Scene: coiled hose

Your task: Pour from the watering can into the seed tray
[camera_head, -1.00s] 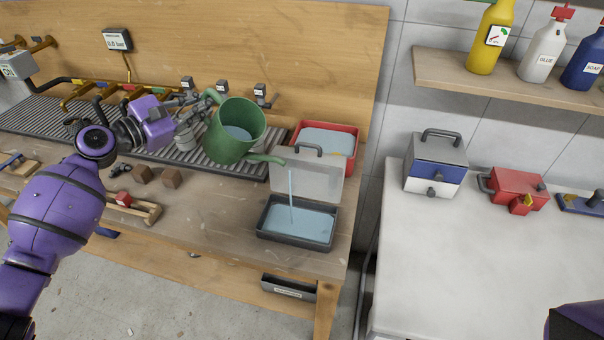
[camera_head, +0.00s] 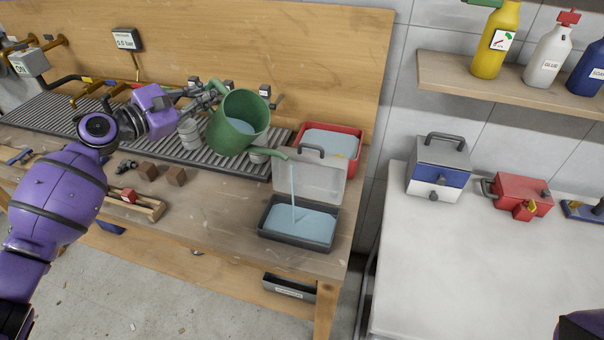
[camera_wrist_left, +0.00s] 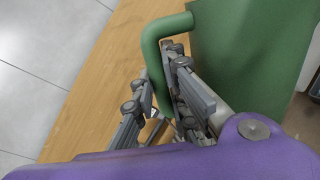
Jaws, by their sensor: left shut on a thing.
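The green watering can (camera_head: 238,128) is tilted to the right above the workbench, with water inside and a stream falling from its spout. The stream lands in the seed tray (camera_head: 270,232), a dark tray holding blue water, with its clear lid (camera_head: 322,184) raised at the back. My left gripper (camera_head: 214,92) is shut on the can's handle, at the can's left side. In the left wrist view, the fingers (camera_wrist_left: 165,100) close around the green handle (camera_wrist_left: 152,48) beside the can's body. My right gripper is not in view; only a bit of purple arm shows at the lower right corner.
A red bin (camera_head: 356,152) with blue contents stands behind the seed tray.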

